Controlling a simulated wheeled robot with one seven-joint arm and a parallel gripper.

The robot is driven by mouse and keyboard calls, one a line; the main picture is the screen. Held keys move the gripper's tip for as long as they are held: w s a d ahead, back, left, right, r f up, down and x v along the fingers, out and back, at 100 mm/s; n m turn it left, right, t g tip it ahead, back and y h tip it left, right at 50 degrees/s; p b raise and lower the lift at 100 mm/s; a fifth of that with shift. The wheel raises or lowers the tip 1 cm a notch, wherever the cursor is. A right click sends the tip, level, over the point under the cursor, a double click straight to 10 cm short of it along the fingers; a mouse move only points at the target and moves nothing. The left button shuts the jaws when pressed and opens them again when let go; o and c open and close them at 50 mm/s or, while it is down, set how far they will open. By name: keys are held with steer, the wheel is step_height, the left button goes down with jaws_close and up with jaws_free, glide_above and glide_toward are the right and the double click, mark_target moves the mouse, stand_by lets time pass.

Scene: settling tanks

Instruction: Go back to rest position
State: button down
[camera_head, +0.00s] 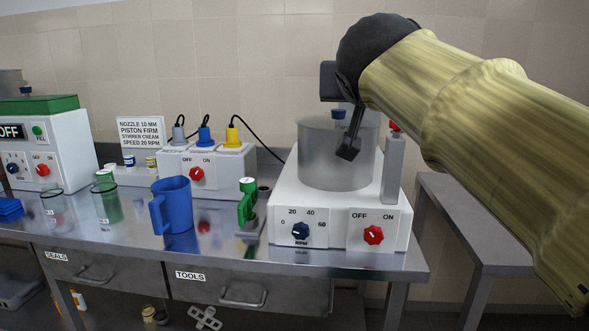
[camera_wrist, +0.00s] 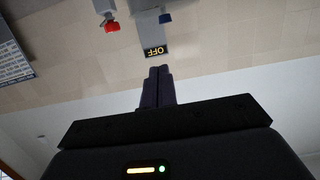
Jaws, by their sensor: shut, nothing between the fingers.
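In the head view my arm comes in from the right, and my gripper (camera_head: 348,150) hangs at its end in front of the metal pot (camera_head: 318,165). The pot stands on a white stirrer machine (camera_head: 285,205) with a dark RPM knob and a red OFF/ON knob. The gripper is dark and small here, and I cannot tell whether it touches the pot. In the wrist view my gripper (camera_wrist: 158,72) shows its fingers together, with nothing between them. An "OFF" display (camera_wrist: 155,51) is just past the fingertips in that view.
A steel bench (camera_head: 220,257) carries a blue jug (camera_head: 172,208), clear beakers (camera_head: 106,205), a socket box (camera_head: 205,165) with cables, and a green-topped machine (camera_head: 45,135) at left. A lower grey table (camera_head: 480,225) stands at right. A tiled wall closes the back.

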step_height(320, 180, down, 29)
steer(key=w+d+n+g, duration=0.2)
steer(key=d+g, duration=0.1)
steer(key=g, duration=0.3)
steer(key=s+d+f+g+y, duration=0.1)
steer(key=s+f+g, duration=0.2)
steer(key=s+f, duration=0.7)
steer(key=s+d+f+g+y, duration=0.15)
steer(key=s+f+g, duration=0.4)
steer(key=f, duration=0.75)
step_height(320, 180, up, 31)
steer(key=t+p, duration=0.2)
steer(key=p, duration=2.9)
steer(key=shift+s+m+h, duration=0.3)
steer(key=shift+h, duration=0.05)
